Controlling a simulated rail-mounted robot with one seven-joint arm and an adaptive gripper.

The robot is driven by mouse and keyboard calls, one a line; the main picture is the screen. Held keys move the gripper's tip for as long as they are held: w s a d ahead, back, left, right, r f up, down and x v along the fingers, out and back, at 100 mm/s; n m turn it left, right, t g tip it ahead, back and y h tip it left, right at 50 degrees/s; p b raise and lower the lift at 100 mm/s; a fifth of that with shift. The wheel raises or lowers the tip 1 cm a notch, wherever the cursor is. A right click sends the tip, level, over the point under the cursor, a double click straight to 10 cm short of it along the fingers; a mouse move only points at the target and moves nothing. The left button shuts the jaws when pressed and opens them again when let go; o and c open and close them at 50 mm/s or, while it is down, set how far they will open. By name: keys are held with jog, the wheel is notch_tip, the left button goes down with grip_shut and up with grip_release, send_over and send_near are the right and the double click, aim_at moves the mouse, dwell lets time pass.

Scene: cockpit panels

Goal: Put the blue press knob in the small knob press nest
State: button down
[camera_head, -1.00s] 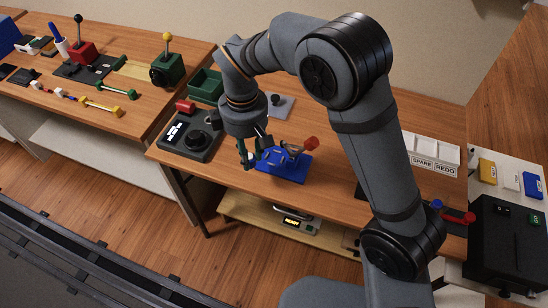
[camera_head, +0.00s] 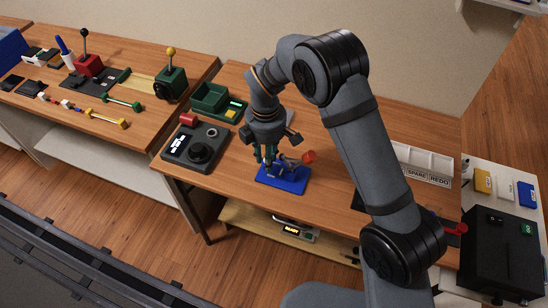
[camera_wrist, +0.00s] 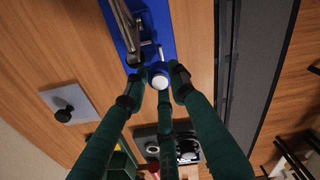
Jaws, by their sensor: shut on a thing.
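The press has a blue base (camera_head: 284,180), a metal lever mechanism and a red handle end (camera_head: 309,157). In the wrist view the blue base (camera_wrist: 161,32) and grey metal lever (camera_wrist: 126,22) lie at the top. My gripper (camera_head: 268,160) is over the left part of the press. Its green fingers (camera_wrist: 157,78) are shut on a small round piece with a pale top and bluish edge, which I take as the blue press knob (camera_wrist: 159,81). The knob is at the near end of the blue base. The nest under it is hidden, and I cannot tell whether the knob touches it.
A black console with a dial (camera_head: 198,152) stands left of the press, with green bins (camera_head: 208,100) behind. A grey plate with a black knob (camera_wrist: 63,114) is nearby. The table's front edge is close to the press. A white tray (camera_head: 425,158) is to the right.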

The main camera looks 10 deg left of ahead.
jog(key=shift+w+d, duration=0.5)
jog(key=shift+w+d+r+p, duration=0.1)
jog(key=shift+w+d+p, duration=0.3)
jog(key=shift+w+d, duration=0.05)
notch_tip(320, 180, down, 3)
jog(key=shift+s+r+p, duration=0.1)
jog(key=shift+p, duration=0.25)
jog(key=shift+a+f, duration=0.2)
jog(key=shift+f, duration=0.3)
jog(key=shift+d+f, duration=0.1)
jog(key=shift+f, duration=0.15)
jog(key=c, duration=1.6)
grip_release()
jog(key=shift+o, duration=0.8)
